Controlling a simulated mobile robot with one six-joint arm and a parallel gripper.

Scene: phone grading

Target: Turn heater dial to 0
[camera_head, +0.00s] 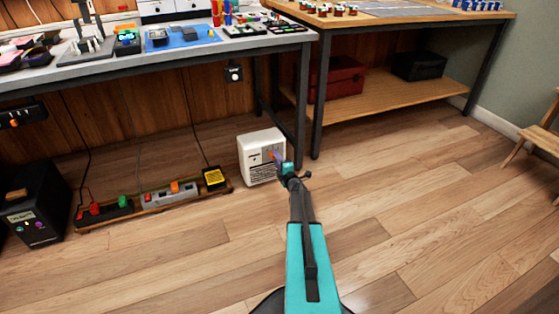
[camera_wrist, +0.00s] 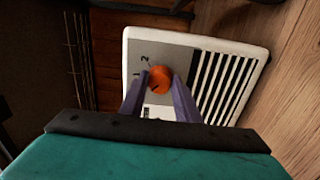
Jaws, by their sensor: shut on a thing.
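A small white heater (camera_head: 253,147) stands on the wood floor beneath the workbench, beside a table leg. In the wrist view the heater (camera_wrist: 260,55) appears turned on its side, with a grey dial panel and dark vent slots. An orange-red dial (camera_wrist: 159,79) sits on the panel, with the marks 1 and 2 printed near it. My gripper (camera_wrist: 160,86) has its two purple-grey fingers on either side of the dial, shut on it. In the head view my gripper (camera_head: 279,158) is at the heater's front right. The 0 mark cannot be made out.
A power strip board (camera_head: 160,197) with coloured plugs and cables lies on the floor to the left. A black box (camera_head: 35,215) stands farther left. Open floor (camera_head: 430,215) lies to the right.

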